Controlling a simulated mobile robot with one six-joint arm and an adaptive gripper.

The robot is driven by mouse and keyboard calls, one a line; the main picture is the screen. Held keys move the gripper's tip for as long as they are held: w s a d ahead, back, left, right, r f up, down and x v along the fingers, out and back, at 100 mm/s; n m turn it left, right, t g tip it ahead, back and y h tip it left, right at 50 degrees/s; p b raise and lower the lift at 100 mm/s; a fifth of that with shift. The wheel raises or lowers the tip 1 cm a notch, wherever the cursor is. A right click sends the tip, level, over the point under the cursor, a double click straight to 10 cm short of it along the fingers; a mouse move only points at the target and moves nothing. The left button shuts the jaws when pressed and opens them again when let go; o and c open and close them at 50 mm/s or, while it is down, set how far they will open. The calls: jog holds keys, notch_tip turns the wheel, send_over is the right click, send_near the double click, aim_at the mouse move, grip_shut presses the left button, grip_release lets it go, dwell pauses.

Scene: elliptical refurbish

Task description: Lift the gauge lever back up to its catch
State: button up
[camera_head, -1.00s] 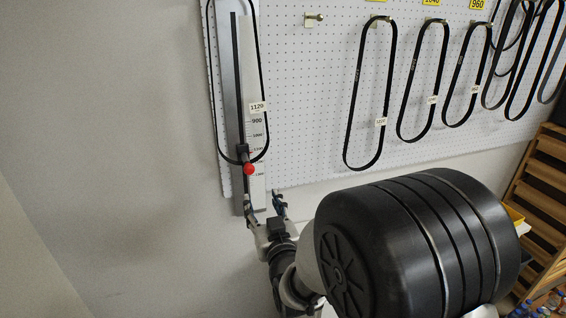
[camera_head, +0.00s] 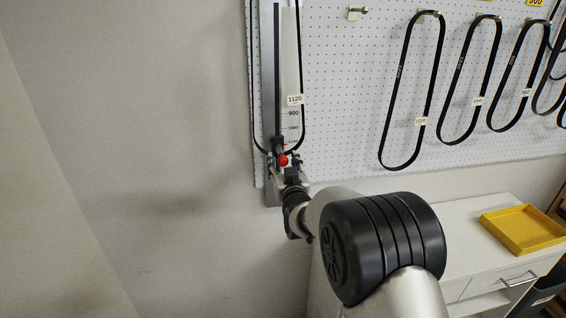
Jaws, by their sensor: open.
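The gauge lever is a slider with a red ball knob (camera_head: 283,160), low on the vertical gauge rail (camera_head: 277,70) at the left of the pegboard. A black belt tagged 1120 (camera_head: 295,99) loops around the gauge and hangs down to the lever. A printed scale (camera_head: 293,120) runs beside the rail. My gripper (camera_head: 284,163) is open at the lever, with its fingers on either side of the red knob or just below it. I cannot tell whether they touch it. The catch cannot be made out, and the top of the gauge is cut off by the picture edge.
Several black belts (camera_head: 412,90) hang on pegs to the right on the white pegboard (camera_head: 350,110). One peg (camera_head: 357,12) is empty. A yellow tray (camera_head: 523,229) stands on a white cabinet (camera_head: 470,215) at lower right. The wall left of the gauge is bare.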

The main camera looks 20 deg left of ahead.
jog(key=shift+w+a, duration=0.2)
jog(key=shift+w, duration=0.2)
grip_shut()
dwell(0.4)
